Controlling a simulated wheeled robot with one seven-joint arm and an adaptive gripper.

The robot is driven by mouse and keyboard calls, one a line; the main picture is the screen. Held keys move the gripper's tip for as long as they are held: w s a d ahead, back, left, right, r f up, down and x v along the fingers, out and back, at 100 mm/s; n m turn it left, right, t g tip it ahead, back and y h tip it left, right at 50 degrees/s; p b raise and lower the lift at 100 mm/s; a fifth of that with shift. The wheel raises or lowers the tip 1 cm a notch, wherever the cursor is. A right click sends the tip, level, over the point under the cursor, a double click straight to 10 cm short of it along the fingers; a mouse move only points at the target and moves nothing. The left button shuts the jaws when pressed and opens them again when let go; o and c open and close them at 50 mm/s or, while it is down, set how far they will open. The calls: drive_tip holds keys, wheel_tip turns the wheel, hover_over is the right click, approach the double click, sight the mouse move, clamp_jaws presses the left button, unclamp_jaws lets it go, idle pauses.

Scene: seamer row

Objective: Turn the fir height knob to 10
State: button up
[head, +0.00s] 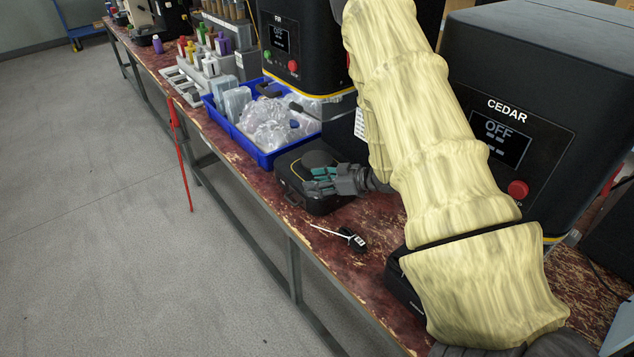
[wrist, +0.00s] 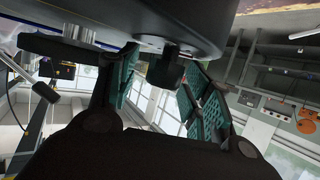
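The black fir machine (head: 292,45) has a screen reading OFF, a green button and a red button. Its black base with a round plate (head: 318,160) stands lower on the bench. My gripper (head: 322,182) is at the near right side of this base, fingers pointing left. In the wrist view, a small dark knob (wrist: 165,66) sticks out beneath a dark rounded body (wrist: 190,20). The teal-padded fingers of my gripper (wrist: 158,88) stand apart on either side of the knob, with gaps showing. Its scale and setting cannot be read. In the head view I cannot make out the knob.
A blue tray (head: 261,158) of clear bags stands left of the base. A black key-like tool (head: 350,238) lies on the worn red bench near the front edge. The cedar machine (head: 530,120) stands at right, behind my arm. A red rod (head: 182,150) hangs at the bench edge.

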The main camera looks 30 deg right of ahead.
drive_tip(key=shift+r, duration=0.1)
drive_tip(key=shift+r, duration=4.9)
